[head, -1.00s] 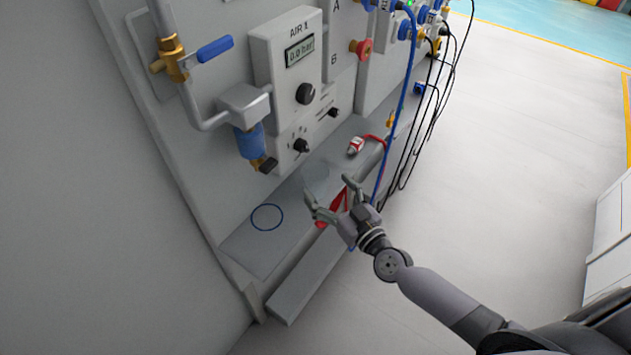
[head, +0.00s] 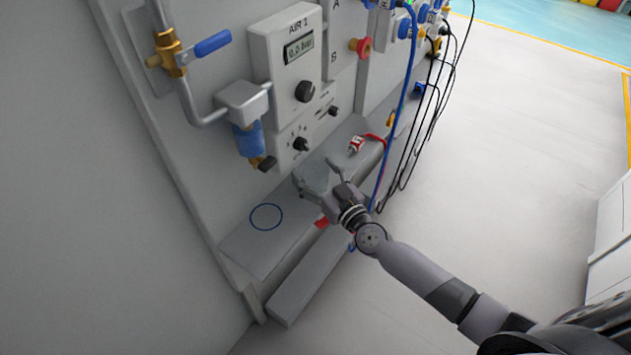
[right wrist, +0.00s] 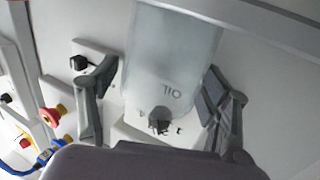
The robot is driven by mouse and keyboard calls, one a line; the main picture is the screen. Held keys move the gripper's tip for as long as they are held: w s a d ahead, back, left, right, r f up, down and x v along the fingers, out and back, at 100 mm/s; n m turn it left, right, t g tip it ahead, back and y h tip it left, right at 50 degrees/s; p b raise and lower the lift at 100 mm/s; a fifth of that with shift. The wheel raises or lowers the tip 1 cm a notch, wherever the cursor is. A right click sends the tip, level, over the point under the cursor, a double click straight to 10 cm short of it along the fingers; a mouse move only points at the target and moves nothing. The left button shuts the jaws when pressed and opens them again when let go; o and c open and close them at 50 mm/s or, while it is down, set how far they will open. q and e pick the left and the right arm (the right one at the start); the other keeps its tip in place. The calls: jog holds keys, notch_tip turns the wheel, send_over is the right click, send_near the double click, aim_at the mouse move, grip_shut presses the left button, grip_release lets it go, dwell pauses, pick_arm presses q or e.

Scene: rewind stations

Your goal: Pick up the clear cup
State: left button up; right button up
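The clear cup (head: 314,180) is a pale, see-through vessel at the shelf of the panel, between the fingers of my right gripper (head: 317,174). It shows large in the right wrist view (right wrist: 174,50), where one finger is on each side of it. A gap shows on the left side, and the right finger is close to its wall. My right gripper (right wrist: 160,105) is open around the cup. The cup's lower part is partly hidden by the gripper in the head view. My left gripper is not in view.
A blue ring mark (head: 266,217) lies on the bare shelf (head: 262,250) to the left. A small red and white item (head: 356,146) lies behind the gripper. A blue filter bowl (head: 248,140) hangs above the shelf. Blue and black hoses (head: 409,100) hang at the right.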

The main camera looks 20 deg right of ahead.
jog(key=c, duration=0.8)
jog(key=shift+c, duration=0.2)
jog(key=shift+r, duration=0.1)
